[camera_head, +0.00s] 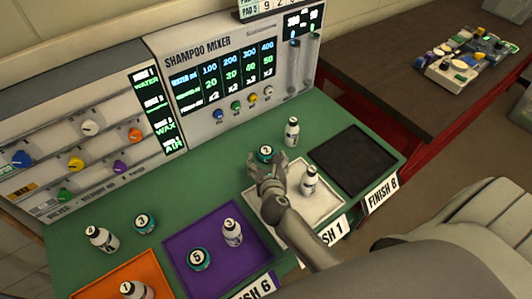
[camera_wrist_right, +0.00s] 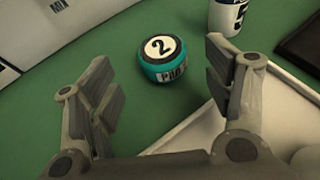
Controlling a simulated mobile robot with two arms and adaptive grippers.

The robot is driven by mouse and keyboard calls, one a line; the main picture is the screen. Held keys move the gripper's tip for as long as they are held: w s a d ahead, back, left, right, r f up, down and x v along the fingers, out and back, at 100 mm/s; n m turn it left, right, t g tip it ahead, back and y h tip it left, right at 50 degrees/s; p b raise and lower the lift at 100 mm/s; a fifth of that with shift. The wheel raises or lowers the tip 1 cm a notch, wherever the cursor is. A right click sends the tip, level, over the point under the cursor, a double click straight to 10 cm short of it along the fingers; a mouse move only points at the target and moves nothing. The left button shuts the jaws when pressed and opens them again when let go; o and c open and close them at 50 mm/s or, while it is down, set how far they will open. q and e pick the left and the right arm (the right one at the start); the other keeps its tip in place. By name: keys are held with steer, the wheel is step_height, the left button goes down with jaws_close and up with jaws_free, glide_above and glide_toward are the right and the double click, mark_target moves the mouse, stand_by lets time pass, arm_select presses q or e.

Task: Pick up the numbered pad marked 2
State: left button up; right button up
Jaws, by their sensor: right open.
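The numbered pad marked 2 (camera_wrist_right: 162,58) is a short teal cylinder with a white disc on top and a black 2. It sits on the green mat in the right wrist view, ahead of and between my open fingers, with nothing touching it there. In the head view the same pad (camera_head: 265,152) is just beyond the fingertips, its lower edge partly covered. My right gripper (camera_head: 267,170) is open and empty, over the back left edge of the white tray; it also shows in the right wrist view (camera_wrist_right: 158,75). My left gripper is not in view.
A white bottle (camera_head: 292,131) stands behind and right of the pad. The white tray (camera_head: 329,205) holds another bottle (camera_head: 309,179). A black tray (camera_head: 352,160) is empty. A purple tray (camera_head: 180,240) holds a pad and a bottle. The shampoo mixer panel (camera_head: 215,60) rises behind.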

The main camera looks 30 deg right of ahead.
mark_target(267, 154)
steer(key=shift+x, duration=2.35)
steer(key=shift+d+r, duration=0.1)
steer(key=c, duration=0.9)
